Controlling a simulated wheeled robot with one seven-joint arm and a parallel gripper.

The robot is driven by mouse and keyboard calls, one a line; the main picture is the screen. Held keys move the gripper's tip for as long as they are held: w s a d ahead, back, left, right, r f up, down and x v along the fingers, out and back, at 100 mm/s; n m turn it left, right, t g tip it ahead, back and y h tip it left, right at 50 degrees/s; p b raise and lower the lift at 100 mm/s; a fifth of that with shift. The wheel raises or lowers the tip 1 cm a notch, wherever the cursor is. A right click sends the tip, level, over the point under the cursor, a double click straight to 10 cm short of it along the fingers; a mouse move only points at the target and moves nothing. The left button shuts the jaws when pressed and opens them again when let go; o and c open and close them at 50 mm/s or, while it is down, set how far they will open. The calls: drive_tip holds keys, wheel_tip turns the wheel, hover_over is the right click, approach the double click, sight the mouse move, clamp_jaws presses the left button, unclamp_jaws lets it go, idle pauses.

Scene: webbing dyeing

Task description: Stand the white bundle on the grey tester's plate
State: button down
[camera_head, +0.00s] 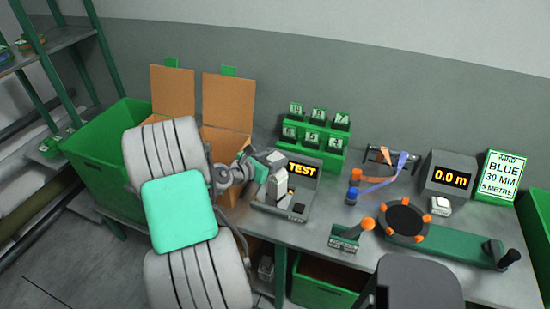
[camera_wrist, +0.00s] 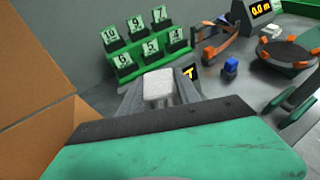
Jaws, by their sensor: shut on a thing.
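The grey tester (camera_head: 313,172) stands on the bench with a lit display reading "TEST". My gripper (camera_head: 272,172) is at the tester's left side. It is shut on a white bundle (camera_head: 277,190), which looks upright over the tester's plate. I cannot tell whether the bundle's bottom touches the plate. In the wrist view the white bundle (camera_wrist: 158,86) sits between the fingers, and its lower part is hidden. The tester's display only peeks out to the right of the fingers there.
A green rack (camera_head: 312,140) with numbered slots stands behind the tester. An open cardboard box (camera_head: 226,105) is close on the left. To the right are an orange-and-blue webbing guide (camera_head: 380,180), a winder disc (camera_head: 404,220), and a counter (camera_head: 448,178) reading 0.0 m.

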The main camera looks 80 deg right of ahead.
drive_tip(key=shift+r, duration=0.1)
drive_tip(key=c, duration=0.9)
unclamp_jaws()
drive_tip(key=shift+o, duration=0.2)
